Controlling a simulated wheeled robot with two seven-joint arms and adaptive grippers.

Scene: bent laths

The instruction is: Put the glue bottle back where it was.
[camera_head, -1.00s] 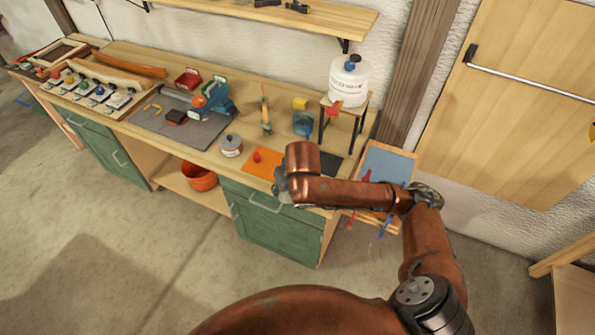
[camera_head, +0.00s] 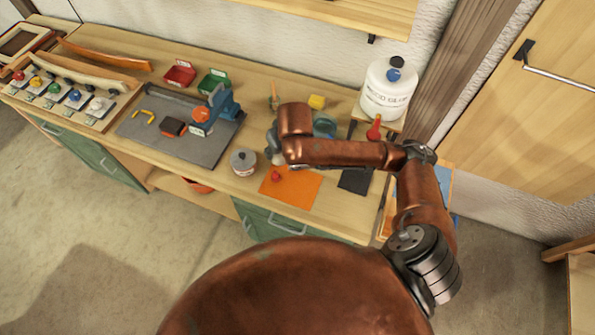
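A large white container (camera_head: 388,90) with a blue cap and wood-glue lettering stands upright on a small stand at the back right of the bench. A red tap-like part (camera_head: 374,130) shows at its lower front. I cannot make out a separate smaller glue bottle for certain. My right arm reaches in from the right over the bench. Its gripper (camera_head: 273,150) is mostly hidden behind my wrist, beside the orange mat (camera_head: 298,190); whether it is open or holds something cannot be seen. My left gripper is out of view.
A lidded grey tin (camera_head: 243,162) stands left of the orange mat, which bears a small red object (camera_head: 276,176). A dark mat (camera_head: 355,181) lies to its right. A blue vice-like tool (camera_head: 222,105), a red bin (camera_head: 180,73) and a green bin (camera_head: 213,82) are farther left.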

